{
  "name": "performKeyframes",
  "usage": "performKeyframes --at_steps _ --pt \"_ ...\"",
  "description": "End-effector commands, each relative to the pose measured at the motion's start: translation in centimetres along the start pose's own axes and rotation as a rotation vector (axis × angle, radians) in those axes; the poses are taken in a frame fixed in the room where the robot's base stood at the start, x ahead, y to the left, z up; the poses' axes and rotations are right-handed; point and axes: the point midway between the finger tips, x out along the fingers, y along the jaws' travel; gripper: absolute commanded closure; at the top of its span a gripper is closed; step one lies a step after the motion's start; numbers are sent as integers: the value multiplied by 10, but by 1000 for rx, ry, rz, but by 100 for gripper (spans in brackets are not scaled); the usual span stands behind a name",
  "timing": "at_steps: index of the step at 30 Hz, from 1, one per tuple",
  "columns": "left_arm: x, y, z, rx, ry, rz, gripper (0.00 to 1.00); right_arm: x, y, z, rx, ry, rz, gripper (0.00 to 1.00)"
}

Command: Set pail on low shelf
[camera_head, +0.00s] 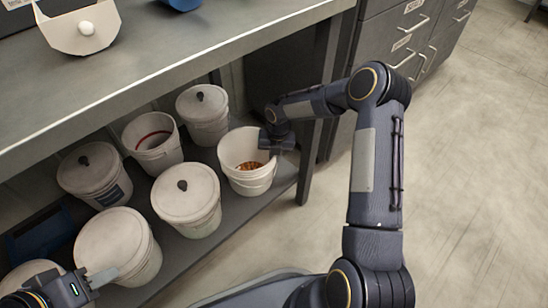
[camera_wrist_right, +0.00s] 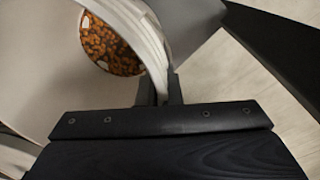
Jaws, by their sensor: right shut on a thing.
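The open white pail (camera_head: 247,163) with orange-brown seed at its bottom is at the right end of the low shelf (camera_head: 250,211), below the bench top. My right gripper (camera_head: 277,142) is shut on the pail's right rim. In the right wrist view the gripper (camera_wrist_right: 160,92) pinches the pail wall (camera_wrist_right: 130,25), and the seed (camera_wrist_right: 108,45) shows inside. I cannot tell whether the pail's base touches the shelf.
Several lidded white pails, one at the front (camera_head: 187,197), and an open pail with a red ring inside (camera_head: 153,142) crowd the shelf to the left. A table leg (camera_head: 318,110) stands just right of the held pail. Drawers (camera_head: 405,40) stand behind; the floor at right is clear.

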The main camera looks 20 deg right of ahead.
Motion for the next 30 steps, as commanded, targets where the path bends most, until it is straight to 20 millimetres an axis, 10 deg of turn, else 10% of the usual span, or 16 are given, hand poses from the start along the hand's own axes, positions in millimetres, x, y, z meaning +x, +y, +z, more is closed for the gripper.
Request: performKeyframes --at_steps 6,12,20,30 --pt "1 -1 0 0 0 0 64 3 0 0 0 -1 1 100" --pt "1 0 0 0 0 0 64 2 0 0 0 0 0 73" --pt "0 0 0 0 0 0 64 1 0 0 0 0 0 73" --pt "-24 11 -12 0 0 0 64 -54 1 1 0 -2 1 73"
